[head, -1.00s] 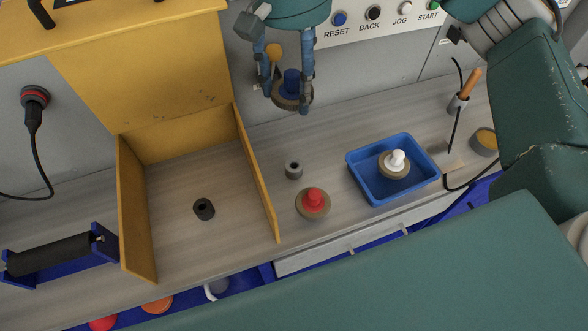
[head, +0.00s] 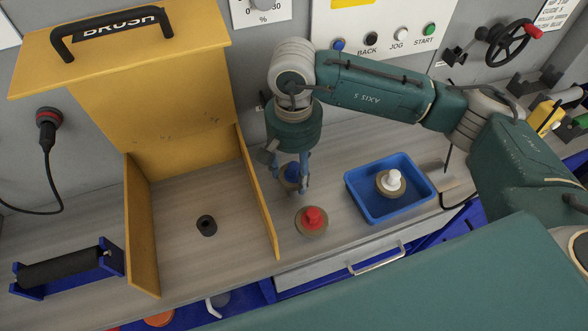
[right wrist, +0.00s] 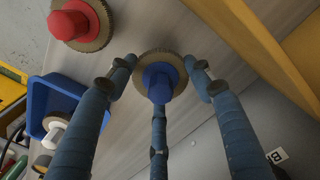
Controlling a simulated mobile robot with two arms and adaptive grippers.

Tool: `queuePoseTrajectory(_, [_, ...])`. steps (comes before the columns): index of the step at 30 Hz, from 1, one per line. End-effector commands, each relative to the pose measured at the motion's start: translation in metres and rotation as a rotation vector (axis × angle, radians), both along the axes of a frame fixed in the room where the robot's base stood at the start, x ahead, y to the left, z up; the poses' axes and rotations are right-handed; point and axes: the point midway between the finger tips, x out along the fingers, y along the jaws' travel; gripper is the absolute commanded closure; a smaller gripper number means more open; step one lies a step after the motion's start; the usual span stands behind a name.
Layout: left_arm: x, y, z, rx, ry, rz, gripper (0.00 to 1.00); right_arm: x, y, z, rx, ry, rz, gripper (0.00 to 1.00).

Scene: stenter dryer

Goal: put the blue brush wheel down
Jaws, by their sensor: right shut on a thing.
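The blue brush wheel (head: 291,173) has a blue hub and a tan bristle rim. My right gripper (head: 291,184) points down with its fingers shut around the hub, low over the bench, left of the blue tray. The right wrist view shows the blue hub (right wrist: 160,78) between the fingers, with the rim beyond it. I cannot tell whether the wheel touches anything below. The small grey post seen earlier under this spot is hidden now. My left gripper is not in view.
A red-hubbed brush wheel (head: 312,220) sits just in front of the gripper. A white-hubbed one (head: 390,182) lies in the blue tray (head: 374,213). The yellow guard's side panel (head: 259,200) stands close on the left. A dark post (head: 206,226) stands inside the guard.

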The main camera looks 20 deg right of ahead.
Motion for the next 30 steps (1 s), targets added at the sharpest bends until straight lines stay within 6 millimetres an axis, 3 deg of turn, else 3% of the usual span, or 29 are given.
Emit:
queuePoseTrajectory(4, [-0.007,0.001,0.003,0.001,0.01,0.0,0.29,0.0,0.0,-0.011,0.001,-0.001,0.001,0.75])
queuePoseTrajectory(15, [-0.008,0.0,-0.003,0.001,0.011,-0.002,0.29,0.0,0.0,-0.015,0.0,-0.002,0.001,0.75])
queuePoseTrajectory(16, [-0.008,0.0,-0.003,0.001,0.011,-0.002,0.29,0.0,0.0,-0.015,0.0,-0.002,0.001,0.47])
queuePoseTrajectory(18, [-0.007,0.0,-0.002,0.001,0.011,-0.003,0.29,0.0,0.0,-0.014,0.0,-0.001,0.001,0.33])
queuePoseTrajectory(30, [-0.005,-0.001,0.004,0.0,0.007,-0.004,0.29,0.0,0.0,-0.009,0.0,-0.001,0.001,0.3])
